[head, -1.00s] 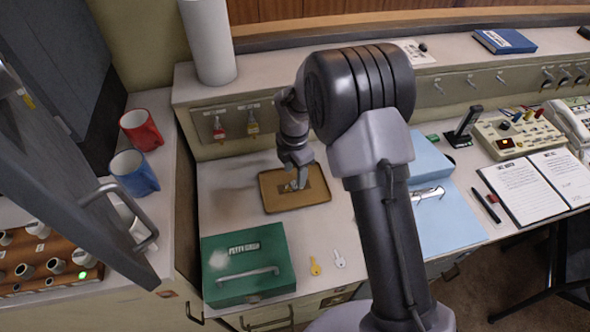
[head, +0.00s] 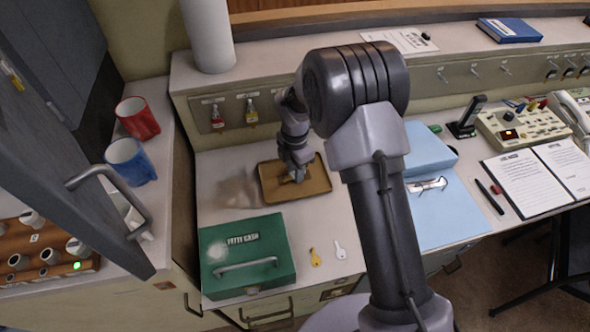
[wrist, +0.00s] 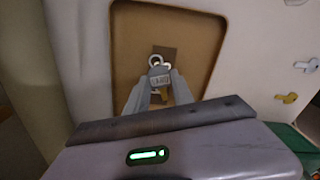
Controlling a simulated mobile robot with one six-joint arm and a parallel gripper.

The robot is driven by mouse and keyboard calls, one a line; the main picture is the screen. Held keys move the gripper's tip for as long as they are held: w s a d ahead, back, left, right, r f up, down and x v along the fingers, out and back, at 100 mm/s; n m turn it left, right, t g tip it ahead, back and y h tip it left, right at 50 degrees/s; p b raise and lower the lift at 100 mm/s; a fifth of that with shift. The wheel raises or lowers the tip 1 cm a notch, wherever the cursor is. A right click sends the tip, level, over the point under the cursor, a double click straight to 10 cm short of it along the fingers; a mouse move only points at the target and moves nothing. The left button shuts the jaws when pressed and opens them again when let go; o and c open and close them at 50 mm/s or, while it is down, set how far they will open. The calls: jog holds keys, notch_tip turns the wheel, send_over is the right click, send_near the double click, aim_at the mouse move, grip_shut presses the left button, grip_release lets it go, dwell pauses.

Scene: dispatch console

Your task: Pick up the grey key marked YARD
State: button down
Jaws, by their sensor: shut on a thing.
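My gripper (head: 293,177) is down over the brown tray (head: 322,186) on the desk. In the wrist view its two fingers (wrist: 158,92) are shut on a grey key (wrist: 156,61) with a round bow and a small grey label. The label's lettering is too small to read with certainty. The key is over a darker patch in the tray (wrist: 205,20). A brass-coloured piece shows between the fingers below the label; I cannot tell what it is. In the head view the gripper mostly hides the key.
A yellow key (head: 315,257) and a pale key (head: 340,250) lie beside the green cash box (head: 245,285). Tagged keys (head: 251,110) hang on the panel behind the tray. A blue folder (head: 445,215) lies to the right. A grey door (head: 60,150) stands at left.

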jog(key=shift+r, duration=0.1)
notch_tip(320, 180, up, 5)
jog(key=p, duration=0.4)
jog(key=shift+p, duration=0.3)
